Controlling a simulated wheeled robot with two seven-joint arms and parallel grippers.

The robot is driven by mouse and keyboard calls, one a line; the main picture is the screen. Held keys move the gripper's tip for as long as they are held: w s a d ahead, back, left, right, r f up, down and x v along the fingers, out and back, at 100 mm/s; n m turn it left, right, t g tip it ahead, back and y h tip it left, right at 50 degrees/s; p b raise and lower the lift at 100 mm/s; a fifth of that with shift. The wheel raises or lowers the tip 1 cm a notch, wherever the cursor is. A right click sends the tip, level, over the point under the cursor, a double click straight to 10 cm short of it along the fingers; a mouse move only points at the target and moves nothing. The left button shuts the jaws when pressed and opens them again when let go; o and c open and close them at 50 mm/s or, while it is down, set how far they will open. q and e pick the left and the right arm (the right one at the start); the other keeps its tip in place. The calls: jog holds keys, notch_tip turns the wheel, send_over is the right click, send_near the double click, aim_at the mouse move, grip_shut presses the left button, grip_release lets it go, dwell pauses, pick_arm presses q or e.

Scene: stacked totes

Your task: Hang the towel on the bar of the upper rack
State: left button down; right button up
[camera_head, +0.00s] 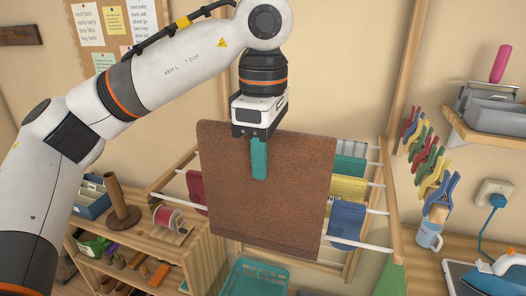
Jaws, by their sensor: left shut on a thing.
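My left gripper (257,158) is shut on the brown towel (265,205), with one teal finger showing in front of its upper part. The towel hangs down as a broad flat sheet in front of the rack and hides much of it. The rack has a wooden frame (397,235) and several white bars; a white bar end (370,246) shows to the right of the towel's lower edge. I cannot tell whether the towel touches a bar. My right gripper is not in view.
Dark red cloth (196,188), yellow checked cloth (346,190) and blue cloth (346,222) hang on the rack beside the towel. A teal basket (255,279) stands below. Shelves with shoes and spools are at left. Coloured clips (425,155), an outlet and an iron are at right.

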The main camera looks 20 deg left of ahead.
aim_at(263, 234)
pick_arm(q)
jog(key=shift+f+b, duration=6.55)
jog(key=shift+f, duration=2.1)
jog(key=c, duration=1.1)
grip_release()
